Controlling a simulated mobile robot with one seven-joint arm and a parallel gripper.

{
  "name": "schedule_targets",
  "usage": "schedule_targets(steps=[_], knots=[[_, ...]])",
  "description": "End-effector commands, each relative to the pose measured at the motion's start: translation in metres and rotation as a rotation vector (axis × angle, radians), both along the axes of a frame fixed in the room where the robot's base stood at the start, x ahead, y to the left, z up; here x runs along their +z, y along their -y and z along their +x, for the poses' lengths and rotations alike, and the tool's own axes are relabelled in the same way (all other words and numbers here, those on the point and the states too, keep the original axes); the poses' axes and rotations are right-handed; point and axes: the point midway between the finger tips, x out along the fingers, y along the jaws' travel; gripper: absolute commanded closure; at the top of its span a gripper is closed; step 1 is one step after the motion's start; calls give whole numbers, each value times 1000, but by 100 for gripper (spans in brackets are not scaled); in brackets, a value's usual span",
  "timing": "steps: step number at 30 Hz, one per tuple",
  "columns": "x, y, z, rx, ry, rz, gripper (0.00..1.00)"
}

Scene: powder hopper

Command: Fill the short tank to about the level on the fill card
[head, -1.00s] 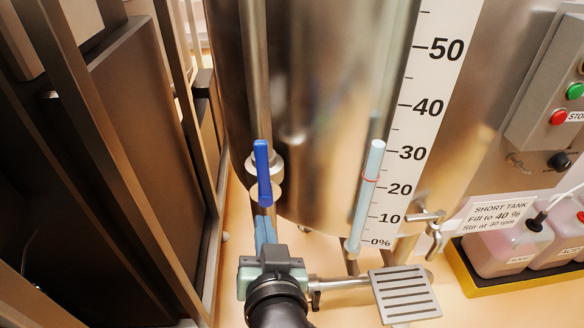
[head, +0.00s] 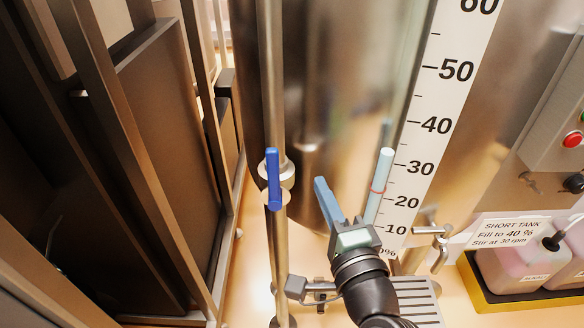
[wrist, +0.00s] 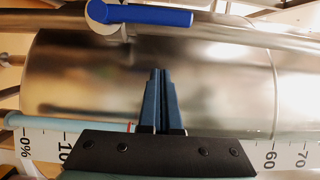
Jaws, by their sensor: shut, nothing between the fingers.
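The steel short tank (head: 330,110) fills the middle of the head view. Its percent scale (head: 440,110) stands on the right of a pale blue sight tube (head: 385,165) with a red ring (head: 377,190) between 20 and 30. The powder level inside is not clear. The fill card (head: 508,232) reads "SHORT TANK, Fill to 40 %, Stir at 30 rpm". A blue valve handle (head: 273,180) lies along the vertical pipe; it also shows in the wrist view (wrist: 150,15). My gripper (head: 321,182) is shut and empty, right of the handle and apart from it, before the tank.
A slotted grey plate (head: 418,300) and a small tap (head: 435,240) are low at the right. Pink jugs (head: 515,265) stand in a yellow-edged tray. A control box with a red button (head: 573,139) is at the right edge. Dark frames (head: 150,140) fill the left side.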

Motion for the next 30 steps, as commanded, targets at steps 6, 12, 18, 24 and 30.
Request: schedule_targets(steps=[6,12,18,24,30], knots=[[3,-11,40,1,0,-2,100],[3,-40,40,3,-2,-3,100],[0,-49,39,-1,-1,-3,100],[-1,-50,39,-1,-1,-3,100],[0,-50,40,-1,0,-7,100]])
